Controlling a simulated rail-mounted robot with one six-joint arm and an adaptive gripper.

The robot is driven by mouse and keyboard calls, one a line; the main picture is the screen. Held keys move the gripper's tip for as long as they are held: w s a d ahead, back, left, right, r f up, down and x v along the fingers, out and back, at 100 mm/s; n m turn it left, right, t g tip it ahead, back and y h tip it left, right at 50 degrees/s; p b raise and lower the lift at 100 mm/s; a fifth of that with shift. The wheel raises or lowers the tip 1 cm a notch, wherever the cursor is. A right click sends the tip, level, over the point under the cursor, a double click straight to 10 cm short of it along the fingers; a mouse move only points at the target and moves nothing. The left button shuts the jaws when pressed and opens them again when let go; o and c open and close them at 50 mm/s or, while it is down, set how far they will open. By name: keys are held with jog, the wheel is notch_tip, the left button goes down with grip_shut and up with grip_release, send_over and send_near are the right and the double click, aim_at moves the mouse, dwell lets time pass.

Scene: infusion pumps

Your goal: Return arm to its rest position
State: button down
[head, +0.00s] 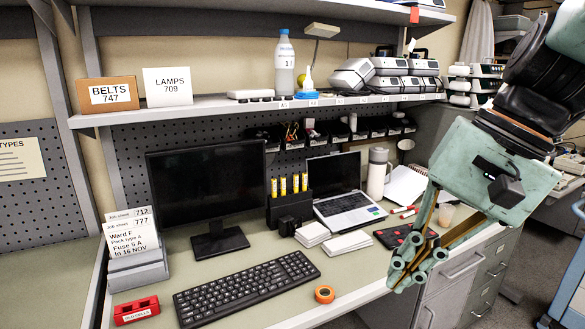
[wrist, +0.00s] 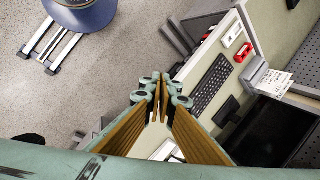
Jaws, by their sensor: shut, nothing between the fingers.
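My gripper (head: 415,268) is at the right of the head view, in front of the desk's right part and pointing down and to the left. Its fingers are closed together with nothing between them. In the wrist view my gripper (wrist: 162,90) shows shut at the middle, with the floor on the left and the desk on the right. My arm comes in from the upper right of the head view. The gripper hides part of the desk's right front edge and the drawers behind it.
A shelf (head: 220,108) above carries pumps (head: 400,66) and a bottle (head: 284,65). Open floor (wrist: 70,100) lies left in the wrist view, with a blue round object (wrist: 88,14).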

jog(key=s+d+r+n+t+h, duration=0.1)
jog(key=s+d+n+t+h, duration=0.1)
jog(key=s, duration=0.5)
jog(key=s+d+r+n+t+h, duration=0.1)
jog(key=s+d+n+t+h, duration=0.1)
jog(key=s, duration=0.6)
jog(key=shift+r+n, duration=0.3)
jog(key=shift+n, duration=0.4)
jog(key=shift+s+d, duration=0.15)
jog(key=shift+g, duration=0.7)
jog(key=shift+w+f, duration=0.6)
jog(key=shift+f, duration=0.25)
jog(key=shift+w+f, duration=0.6)
jog(key=shift+f, duration=0.25)
jog(key=shift+r, duration=0.1)
jog(key=shift+r+p, duration=2.1)
jog(key=shift+p, duration=0.1)
jog(key=shift+f, duration=0.15)
notch_tip(320, 180, down, 9)
jog(key=b, duration=0.9)
jog(key=shift+f+b, duration=0.15)
jog(key=shift+b, duration=0.15)
